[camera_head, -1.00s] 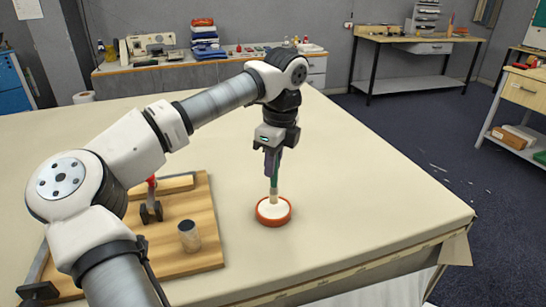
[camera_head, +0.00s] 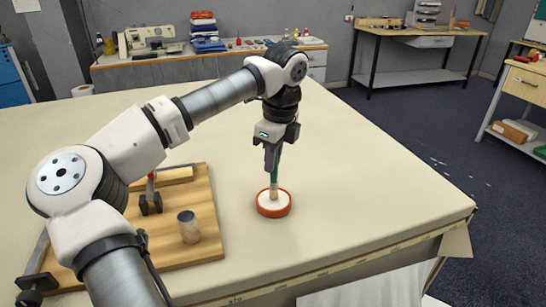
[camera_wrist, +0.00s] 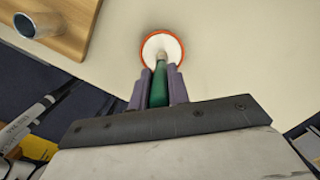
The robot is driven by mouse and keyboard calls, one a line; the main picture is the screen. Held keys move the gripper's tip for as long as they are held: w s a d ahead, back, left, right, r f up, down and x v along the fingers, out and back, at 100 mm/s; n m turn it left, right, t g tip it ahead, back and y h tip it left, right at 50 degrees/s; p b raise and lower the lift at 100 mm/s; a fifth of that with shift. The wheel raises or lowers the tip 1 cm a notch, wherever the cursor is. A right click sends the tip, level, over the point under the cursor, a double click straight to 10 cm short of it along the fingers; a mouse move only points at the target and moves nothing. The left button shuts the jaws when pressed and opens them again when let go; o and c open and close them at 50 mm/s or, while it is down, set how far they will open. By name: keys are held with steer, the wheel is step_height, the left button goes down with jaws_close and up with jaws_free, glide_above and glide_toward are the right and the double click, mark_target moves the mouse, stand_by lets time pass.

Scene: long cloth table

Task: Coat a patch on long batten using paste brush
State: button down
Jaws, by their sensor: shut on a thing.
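My gripper (camera_head: 272,156) is shut on the green handle of the paste brush (camera_head: 274,176), which points down. In the wrist view the green handle (camera_wrist: 159,90) sits between the two purple-grey fingers (camera_wrist: 158,88). The brush's lower end is over or in an orange-rimmed round dish (camera_head: 274,212) of white paste; I cannot tell how deep it reaches. The dish also shows in the wrist view (camera_wrist: 145,44).
A metal cup (camera_head: 188,226) stands on the board near its right front; it also shows in the wrist view (camera_wrist: 25,25). The cloth table (camera_head: 370,190) is clear to the right of the dish, up to its right and front edges.

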steer(key=shift+f+b, duration=0.55)
stand_by(1.6)
steer(key=shift+r, duration=0.15)
steer(key=shift+r+p, duration=2.1)
steer(key=shift+r, duration=1.35)
steer(key=shift+f, duration=0.1)
